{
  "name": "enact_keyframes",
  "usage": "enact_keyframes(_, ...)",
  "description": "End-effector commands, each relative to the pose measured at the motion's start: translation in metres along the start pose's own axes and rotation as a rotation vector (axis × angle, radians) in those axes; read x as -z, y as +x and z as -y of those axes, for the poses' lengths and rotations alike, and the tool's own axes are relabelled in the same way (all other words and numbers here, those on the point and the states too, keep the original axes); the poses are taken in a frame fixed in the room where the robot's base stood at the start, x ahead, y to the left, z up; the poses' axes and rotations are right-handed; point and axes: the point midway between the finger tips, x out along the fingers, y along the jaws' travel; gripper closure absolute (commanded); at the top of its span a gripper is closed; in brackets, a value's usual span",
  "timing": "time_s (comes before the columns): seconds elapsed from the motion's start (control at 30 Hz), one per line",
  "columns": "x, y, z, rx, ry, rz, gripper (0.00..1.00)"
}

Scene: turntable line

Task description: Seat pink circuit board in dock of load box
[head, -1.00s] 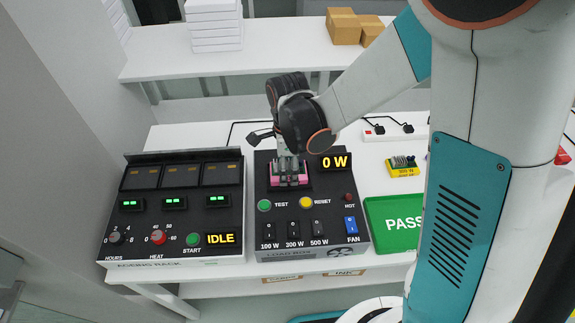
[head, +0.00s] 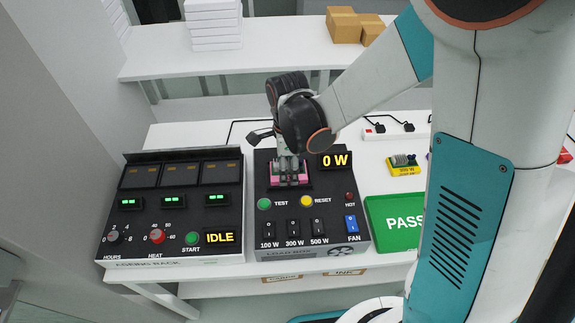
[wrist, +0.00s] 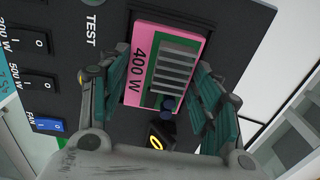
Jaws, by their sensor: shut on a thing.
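The pink circuit board (head: 289,180), marked 400 W, is at the upper part of the load box (head: 282,239), over its dark dock area. It also shows in the wrist view (wrist: 145,40), with grey fins and a green plate on it. My gripper (head: 288,166) is above the board, and in the wrist view its fingers (wrist: 165,100) lie on both sides of it, shut on it. The dock's edge (wrist: 205,18) shows beside the board; whether the board is fully down in it I cannot tell. The load box display reads 0 W.
An aging rack (head: 180,215) reading IDLE stands left of the load box. A green PASS tray (head: 385,222) and a yellow board (head: 403,170) are to the right. A power strip (head: 385,133) lies at the back. A shelf with boxes is behind.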

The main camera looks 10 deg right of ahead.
Motion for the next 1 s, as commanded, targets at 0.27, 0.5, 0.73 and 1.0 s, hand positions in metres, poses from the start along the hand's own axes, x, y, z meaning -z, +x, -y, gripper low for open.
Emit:
enact_keyframes(0.27,0.0,0.0,0.0,0.0,0.0,0.0,0.72)
enact_keyframes(0.5,0.0,0.0,0.0,0.0,0.0,0.0,0.19)
enact_keyframes(0.73,0.0,0.0,0.0,0.0,0.0,0.0,0.19)
enact_keyframes(1.0,0.0,-0.017,0.0,0.0,0.0,0.0,0.19)
